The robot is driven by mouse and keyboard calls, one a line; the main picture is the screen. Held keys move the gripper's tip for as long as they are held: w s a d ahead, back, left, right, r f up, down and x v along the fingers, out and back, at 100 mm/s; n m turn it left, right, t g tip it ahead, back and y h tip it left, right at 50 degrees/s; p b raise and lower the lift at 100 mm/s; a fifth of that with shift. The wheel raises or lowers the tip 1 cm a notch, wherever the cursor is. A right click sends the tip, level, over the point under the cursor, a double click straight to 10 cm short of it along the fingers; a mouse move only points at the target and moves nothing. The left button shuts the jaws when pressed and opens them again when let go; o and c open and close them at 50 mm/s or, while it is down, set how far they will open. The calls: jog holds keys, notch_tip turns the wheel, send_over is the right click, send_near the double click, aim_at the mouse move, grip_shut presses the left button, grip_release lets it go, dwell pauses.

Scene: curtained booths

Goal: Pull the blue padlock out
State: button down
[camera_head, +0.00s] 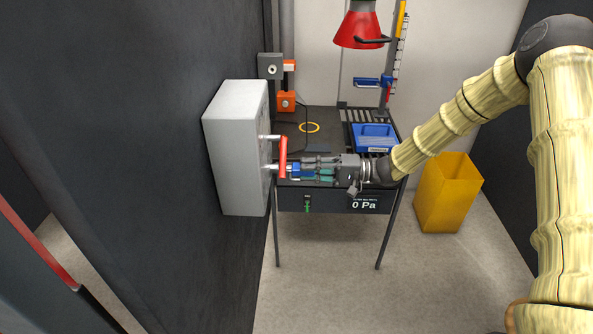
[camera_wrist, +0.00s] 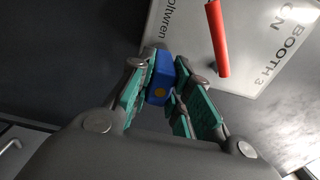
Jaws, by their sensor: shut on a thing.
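In the head view my gripper (camera_head: 302,170) is shut on the blue padlock (camera_head: 293,170), level, at the right face of a grey box (camera_head: 237,150). A red handle (camera_head: 283,157) on that box stands just beside the padlock; it also shows in the wrist view (camera_wrist: 217,38). The padlock's far end and its join to the box are hidden.
A red lamp (camera_head: 360,28) hangs above. A yellow bin (camera_head: 447,195) stands on the floor at right.

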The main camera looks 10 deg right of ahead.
jog(key=shift+d, duration=0.25)
jog(key=shift+s+d, duration=0.2)
jog(key=shift+d, duration=0.4)
jog(key=shift+d, duration=0.15)
jog(key=shift+s+d+b, duration=0.25)
jog(key=shift+d+b, duration=0.15)
jog(key=shift+d, duration=0.65)
